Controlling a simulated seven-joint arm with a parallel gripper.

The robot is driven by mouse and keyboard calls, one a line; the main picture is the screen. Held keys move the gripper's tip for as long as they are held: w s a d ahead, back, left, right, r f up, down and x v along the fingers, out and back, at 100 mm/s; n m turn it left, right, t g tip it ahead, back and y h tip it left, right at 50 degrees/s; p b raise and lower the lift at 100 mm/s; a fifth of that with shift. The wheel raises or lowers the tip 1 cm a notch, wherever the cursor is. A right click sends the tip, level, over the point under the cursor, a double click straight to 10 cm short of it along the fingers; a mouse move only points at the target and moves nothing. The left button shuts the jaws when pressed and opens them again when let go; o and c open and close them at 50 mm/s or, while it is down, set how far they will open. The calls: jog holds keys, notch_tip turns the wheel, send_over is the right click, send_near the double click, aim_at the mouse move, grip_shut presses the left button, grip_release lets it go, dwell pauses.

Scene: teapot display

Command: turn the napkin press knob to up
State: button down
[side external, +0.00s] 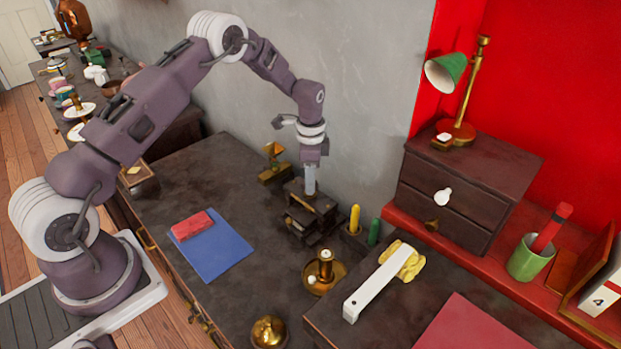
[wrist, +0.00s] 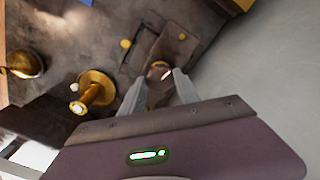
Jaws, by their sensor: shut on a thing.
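The napkin press (side external: 312,215) is a dark wooden stacked block on the dark desk, near the wall. It also shows in the wrist view (wrist: 178,42), ahead of my fingers. My gripper (side external: 310,192) points straight down onto the top of the press. In the wrist view my two fingers (wrist: 158,88) stand on either side of the small knob (wrist: 158,70), which looks pale and coppery, and are shut on it. The knob is hidden by the fingers in the side view. I cannot make out which way it points.
A brass candlestick (side external: 325,268) and a brass dome (side external: 269,332) stand nearer the camera. Yellow (side external: 354,218) and green (side external: 374,231) sticks stand close right of the press. A small brass object (side external: 274,165) stands behind it. A blue pad (side external: 224,250) with a red block (side external: 192,225) lies left.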

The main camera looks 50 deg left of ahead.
jog(key=n, duration=0.5)
jog(key=shift+n, duration=0.3)
jog(key=n, duration=0.9)
jog(key=shift+n, duration=0.4)
jog(key=n, duration=0.4)
jog(key=shift+a+n, duration=0.1)
jog(key=shift+n, duration=0.3)
jog(key=c, duration=0.9)
grip_release()
